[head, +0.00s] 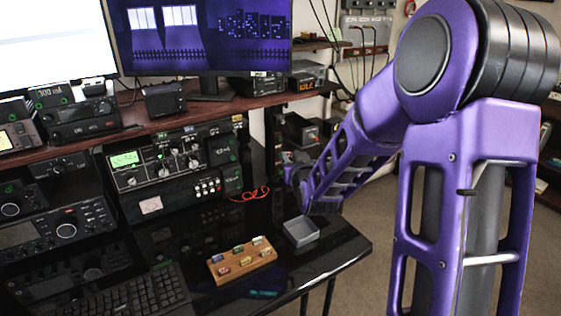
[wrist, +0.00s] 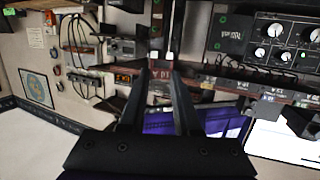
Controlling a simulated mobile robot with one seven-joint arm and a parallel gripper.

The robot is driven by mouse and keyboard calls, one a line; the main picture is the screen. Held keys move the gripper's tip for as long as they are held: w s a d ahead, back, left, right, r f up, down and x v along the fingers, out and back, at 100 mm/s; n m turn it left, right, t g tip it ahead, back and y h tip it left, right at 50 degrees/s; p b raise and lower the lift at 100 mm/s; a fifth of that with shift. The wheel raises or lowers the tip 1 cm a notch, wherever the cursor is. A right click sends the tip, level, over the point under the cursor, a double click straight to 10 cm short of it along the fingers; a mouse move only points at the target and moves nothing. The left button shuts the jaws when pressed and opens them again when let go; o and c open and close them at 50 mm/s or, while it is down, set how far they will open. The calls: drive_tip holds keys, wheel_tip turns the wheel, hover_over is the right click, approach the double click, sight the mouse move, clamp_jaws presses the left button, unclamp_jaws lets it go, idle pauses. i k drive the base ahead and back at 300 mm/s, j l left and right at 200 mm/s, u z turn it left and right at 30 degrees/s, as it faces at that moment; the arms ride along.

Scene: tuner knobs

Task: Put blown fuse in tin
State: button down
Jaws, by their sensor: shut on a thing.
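The tin (head: 302,240) is a small grey square open tray near the right end of the glossy black desk. Its visible inside looks empty. My gripper (head: 292,172) is above and behind the tin in the head view, at the end of my purple arm, and its fingers are hard to make out there. In the wrist view, my gripper (wrist: 161,80) has its dark fingers closed on a small dark-red fuse (wrist: 160,91) with pale marks. Its blown state cannot be read.
A wooden block (head: 238,272) with several small coloured fuses stands left of the tin. A keyboard (head: 125,296) lies further left. The desk's right edge is close to the tin.

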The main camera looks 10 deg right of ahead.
sight(306, 233)
drive_tip(key=i+j, duration=0.25)
drive_tip(key=j+z, duration=0.15)
drive_tip(key=z, duration=1.35)
